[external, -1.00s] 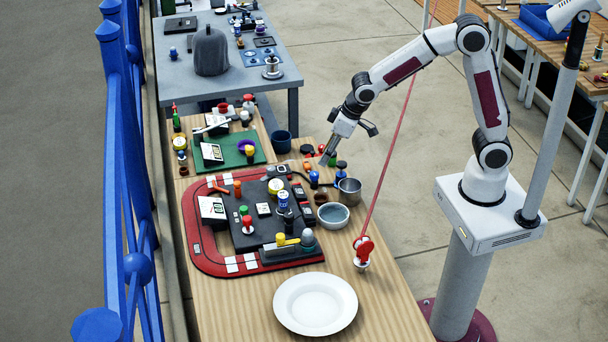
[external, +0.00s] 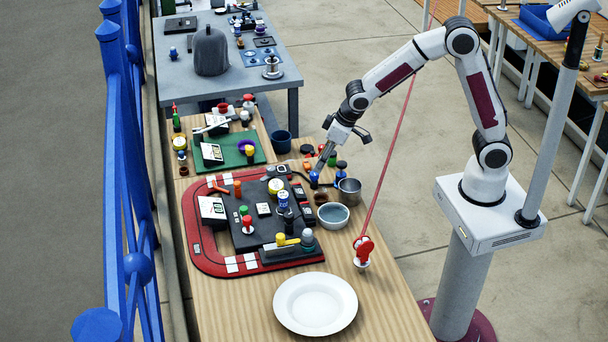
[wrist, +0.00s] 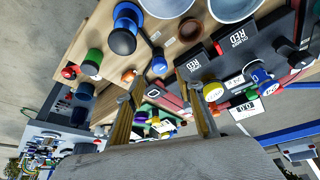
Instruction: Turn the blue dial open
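A small blue round knob (external: 314,178) stands on the wooden table beside the dark board. It also shows in the wrist view (wrist: 159,64), just beyond and between my fingertips. My gripper (external: 319,168) points down at it from above. In the wrist view, the two tan fingers of my gripper (wrist: 160,80) are spread apart with nothing between them. Contact with the knob cannot be told. A second blue piece (external: 340,176) stands to the right, larger in the wrist view with a dark top (wrist: 124,30). Which blue piece is the dial is not clearly marked.
A metal cup (external: 349,191), a blue-grey bowl (external: 333,216) and a small brown cup (wrist: 190,29) are close by. The red-edged board (external: 205,252) with several knobs lies left. A white plate (external: 315,303) is in front. A red cord hangs right of the bowls.

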